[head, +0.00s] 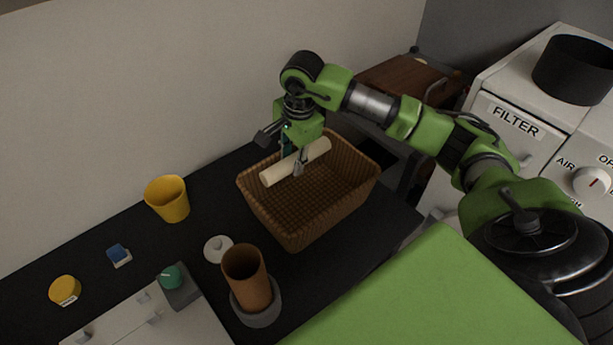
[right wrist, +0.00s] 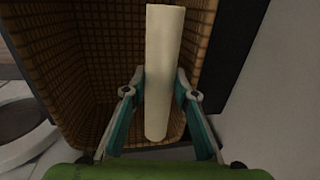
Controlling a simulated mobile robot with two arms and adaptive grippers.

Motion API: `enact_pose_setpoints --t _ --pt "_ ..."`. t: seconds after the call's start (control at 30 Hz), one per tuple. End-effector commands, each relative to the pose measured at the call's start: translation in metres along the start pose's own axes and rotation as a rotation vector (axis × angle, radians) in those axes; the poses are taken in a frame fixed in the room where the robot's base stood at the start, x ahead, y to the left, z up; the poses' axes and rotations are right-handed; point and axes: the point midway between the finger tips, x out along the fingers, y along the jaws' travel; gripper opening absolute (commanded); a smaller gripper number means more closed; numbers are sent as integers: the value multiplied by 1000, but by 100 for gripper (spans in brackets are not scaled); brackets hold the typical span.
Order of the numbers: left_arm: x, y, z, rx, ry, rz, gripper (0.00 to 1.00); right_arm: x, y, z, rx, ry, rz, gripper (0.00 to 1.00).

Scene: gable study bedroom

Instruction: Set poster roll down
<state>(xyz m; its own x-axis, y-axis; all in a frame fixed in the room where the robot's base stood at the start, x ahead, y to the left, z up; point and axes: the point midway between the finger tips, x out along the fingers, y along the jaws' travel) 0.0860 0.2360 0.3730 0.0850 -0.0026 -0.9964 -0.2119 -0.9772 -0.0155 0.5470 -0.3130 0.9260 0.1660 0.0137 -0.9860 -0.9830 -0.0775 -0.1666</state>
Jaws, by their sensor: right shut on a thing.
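The poster roll (head: 313,154) is a cream tube. My right gripper (head: 291,160) is shut on it, and the roll lies across the opening of a brown wicker basket (head: 309,227). In the right wrist view the roll (right wrist: 164,60) stands between the two fingers (right wrist: 158,93), with the basket (right wrist: 98,75) behind it. I cannot tell whether the roll touches the basket. The basket's visible inside looks empty. My left gripper is not in view.
A brown cup (head: 246,274) in a grey base, a white round lid (head: 217,248) and a yellow cup (head: 168,199) stand left of the basket on the dark top. White units with a FILTER label (head: 514,121) stand at right. A pale wall runs behind.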

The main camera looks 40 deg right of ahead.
Motion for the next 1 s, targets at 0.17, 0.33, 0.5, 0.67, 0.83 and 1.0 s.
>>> enact_pose_setpoints --t 0.17,0.33,0.5,0.67,0.83,1.0 --pt "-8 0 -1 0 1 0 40 29 7 0 0 -1 6 3" --pt "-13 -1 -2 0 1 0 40 54 10 0 1 -1 3 3" --pt "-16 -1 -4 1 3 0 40 67 12 1 0 -2 2 3" --pt "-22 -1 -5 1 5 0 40 89 16 1 1 -2 5 3" --pt "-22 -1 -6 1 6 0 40 98 16 0 -1 0 -1 3" --pt "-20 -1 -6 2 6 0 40 99 17 0 -1 0 0 3"
